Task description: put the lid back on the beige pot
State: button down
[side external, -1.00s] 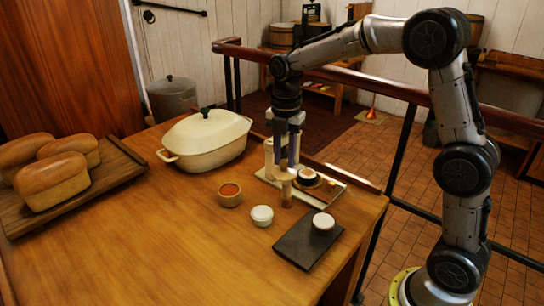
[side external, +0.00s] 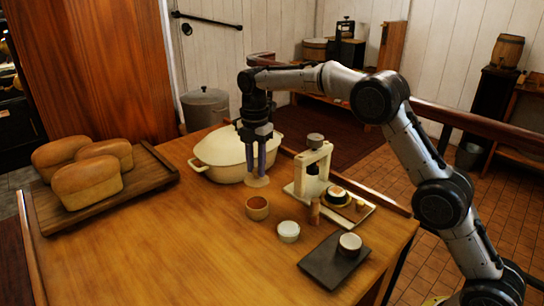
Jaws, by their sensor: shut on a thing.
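My gripper (side external: 258,170) points down and is shut on a pale, flat, round lid (side external: 257,181). The lid is held level in the air, just above the pot in the picture, with a gap between them. How exactly it lines up with the pot in depth is hard to tell. The fingers partly hide the front of the large cream casserole behind.
The lidded cream casserole (side external: 215,160) stands close behind my gripper. A pale press (side external: 313,172) and a small brown cylinder (side external: 315,211) are to the right. A white cup (side external: 289,232) is near the pot; another (side external: 350,243) sits on a dark slab (side external: 322,265). The table's front left is clear.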

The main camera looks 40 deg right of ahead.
aim_at(256, 179)
jog(key=shift+a+f, duration=0.2)
jog(key=shift+f, duration=3.15)
jog(key=shift+f, duration=0.2)
jog(key=shift+c, duration=0.4)
grip_release()
jog(key=shift+r, duration=3.5)
